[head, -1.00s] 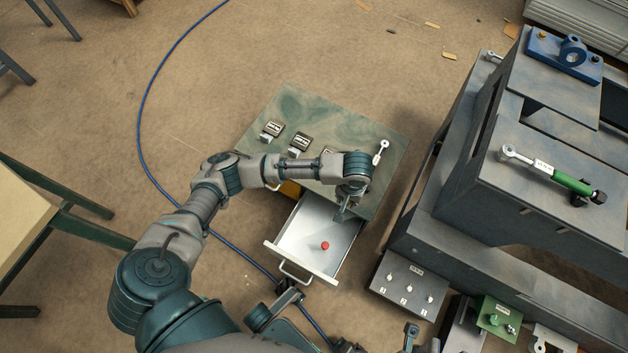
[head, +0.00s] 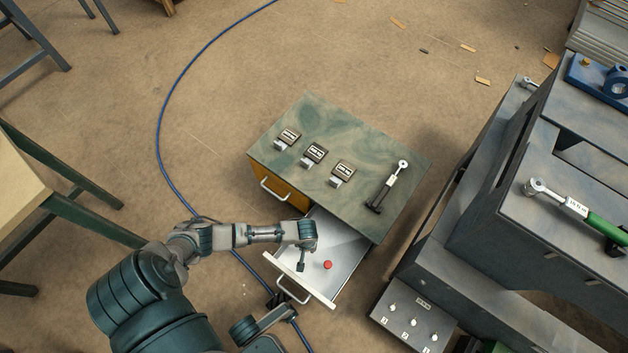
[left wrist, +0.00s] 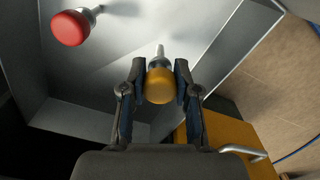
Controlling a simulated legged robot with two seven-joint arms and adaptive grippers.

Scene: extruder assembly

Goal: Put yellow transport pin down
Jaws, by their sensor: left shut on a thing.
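The yellow transport pin (left wrist: 160,86) is between the fingers of my left gripper (left wrist: 160,80) in the left wrist view, its metal shank pointing away from the gripper. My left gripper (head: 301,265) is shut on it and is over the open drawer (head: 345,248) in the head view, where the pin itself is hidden. A red-headed pin (head: 328,265) lies in the drawer, just right of the gripper; it also shows in the left wrist view (left wrist: 70,28). Whether the yellow pin touches the drawer floor I cannot tell.
The cabinet top (head: 300,115) above the drawer holds several small labelled blocks and a torque wrench (head: 388,187). The large grey machine (head: 510,250) stands to the right, with a green-handled wrench (head: 570,207) on it. A blue cable (head: 162,120) runs along the floor.

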